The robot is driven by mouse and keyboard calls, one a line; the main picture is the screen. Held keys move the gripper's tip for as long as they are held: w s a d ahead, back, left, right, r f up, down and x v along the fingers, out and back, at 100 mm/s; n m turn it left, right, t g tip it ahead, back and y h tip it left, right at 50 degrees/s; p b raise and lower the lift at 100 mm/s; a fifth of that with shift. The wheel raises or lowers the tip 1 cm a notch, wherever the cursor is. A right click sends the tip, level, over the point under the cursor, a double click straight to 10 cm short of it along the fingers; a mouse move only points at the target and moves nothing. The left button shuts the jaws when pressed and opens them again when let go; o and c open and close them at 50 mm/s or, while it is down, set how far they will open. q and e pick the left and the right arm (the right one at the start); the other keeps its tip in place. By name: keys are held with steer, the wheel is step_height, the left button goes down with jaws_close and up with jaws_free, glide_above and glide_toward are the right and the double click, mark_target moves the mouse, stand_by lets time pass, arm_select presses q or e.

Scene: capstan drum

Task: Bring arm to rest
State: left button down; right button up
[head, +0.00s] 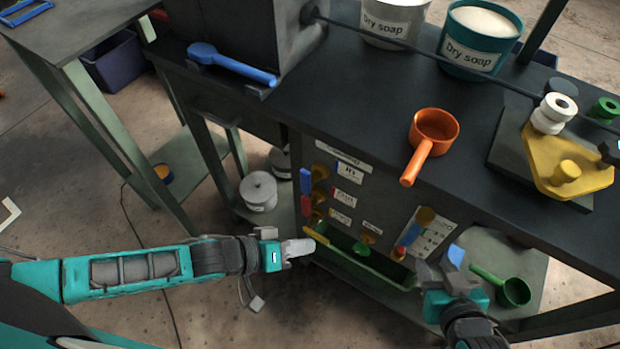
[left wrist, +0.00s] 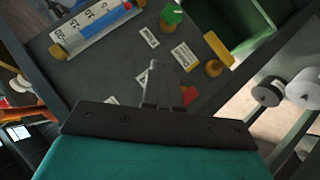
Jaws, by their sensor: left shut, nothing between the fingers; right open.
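My left arm (head: 135,268) reaches in from the left of the head view, stretched low above the floor. Its left gripper (head: 300,248) is shut and empty, just left of the bench's front panel (head: 345,205). In the left wrist view the closed fingers of the left gripper (left wrist: 162,75) point toward the labelled panel (left wrist: 115,75). My right gripper (head: 442,266) is open at the lower right, in front of the bench and left of a green scoop (head: 514,291). A blue piece shows beside its fingers; I cannot tell whether it belongs to the gripper.
The dark bench top (head: 350,105) holds an orange scoop (head: 434,128), a blue scoop (head: 232,64), soap buckets (head: 470,45) and a yellow plate (head: 568,165). Coloured knobs (head: 318,172) and a green tray (head: 365,262) front the bench. Open floor (head: 225,315) lies below my left arm.

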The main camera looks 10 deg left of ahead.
arm_select(q)
step_height(320, 180, up, 4)
steer(key=w+d+m+t+y, duration=0.1)
steer(key=w+d+t+y, duration=0.1)
steer(key=t, duration=0.1)
steer(key=s+a+f+m+y, duration=0.1)
steer(key=a+y, duration=0.4)
steer(key=a, duration=0.6)
steer(key=shift+s+a+f+t+y, duration=0.2)
steer(key=shift+s+a+t+y, duration=0.15)
steer(key=shift+s, duration=0.25)
